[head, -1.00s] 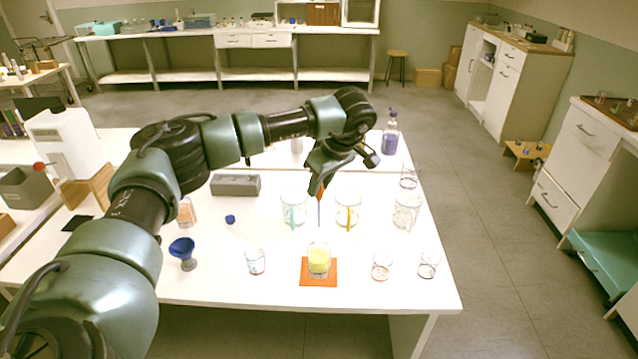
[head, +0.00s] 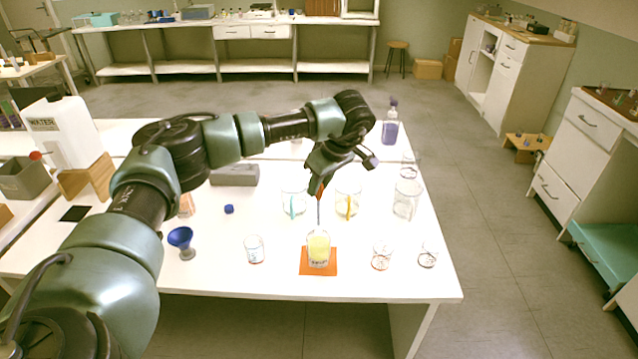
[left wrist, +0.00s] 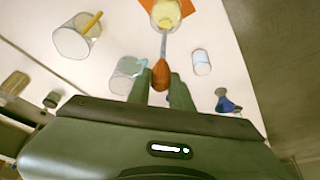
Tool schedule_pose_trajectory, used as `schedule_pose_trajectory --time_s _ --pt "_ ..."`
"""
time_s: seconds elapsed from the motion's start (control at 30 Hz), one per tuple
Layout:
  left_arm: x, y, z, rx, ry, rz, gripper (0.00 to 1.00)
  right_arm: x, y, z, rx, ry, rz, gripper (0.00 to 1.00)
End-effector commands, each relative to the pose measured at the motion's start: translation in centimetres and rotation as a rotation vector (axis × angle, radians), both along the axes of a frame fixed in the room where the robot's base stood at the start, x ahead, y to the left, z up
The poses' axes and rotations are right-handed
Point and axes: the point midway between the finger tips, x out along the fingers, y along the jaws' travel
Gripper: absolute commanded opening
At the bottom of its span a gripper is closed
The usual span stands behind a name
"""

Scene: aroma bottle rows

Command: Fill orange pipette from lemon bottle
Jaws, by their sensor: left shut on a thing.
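The yellow-filled glass vessel (head: 318,250), which I take for the lemon bottle, stands upright on an orange mat (head: 308,269) near the table's front edge. It also shows at the top of the left wrist view (left wrist: 166,14). My left gripper (head: 317,190) is above and slightly behind it, shut on the orange pipette (head: 319,196). The pipette's orange bulb (left wrist: 160,76) sits between the fingers in the left wrist view. Its thin stem points down toward the vessel's mouth. I cannot tell whether the tip is inside. My right gripper is not in view.
Beakers with a teal pipette (head: 293,206) and a yellow pipette (head: 348,207) stand behind the vessel. Small glasses stand left (head: 254,250) and right (head: 382,257) of it. A blue funnel (head: 181,238) and a larger beaker (head: 406,201) are farther out.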

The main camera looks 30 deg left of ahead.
Motion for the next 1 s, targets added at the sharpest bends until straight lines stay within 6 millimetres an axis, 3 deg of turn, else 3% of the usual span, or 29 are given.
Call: schedule_pose_trajectory --time_s 0.03,0.07,0.53,1.0 --pt "0.0 0.0 0.0 0.0 0.0 0.0 0.07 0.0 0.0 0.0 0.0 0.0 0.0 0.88" --pt "0.0 0.0 0.0 0.0 0.0 0.0 0.0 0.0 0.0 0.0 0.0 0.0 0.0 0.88" --pt "0.0 0.0 -0.2 0.0 0.0 -0.001 0.0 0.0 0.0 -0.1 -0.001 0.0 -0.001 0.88" --pt "0.0 0.0 -2.0 -0.001 0.0 0.0 0.0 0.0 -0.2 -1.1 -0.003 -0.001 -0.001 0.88"
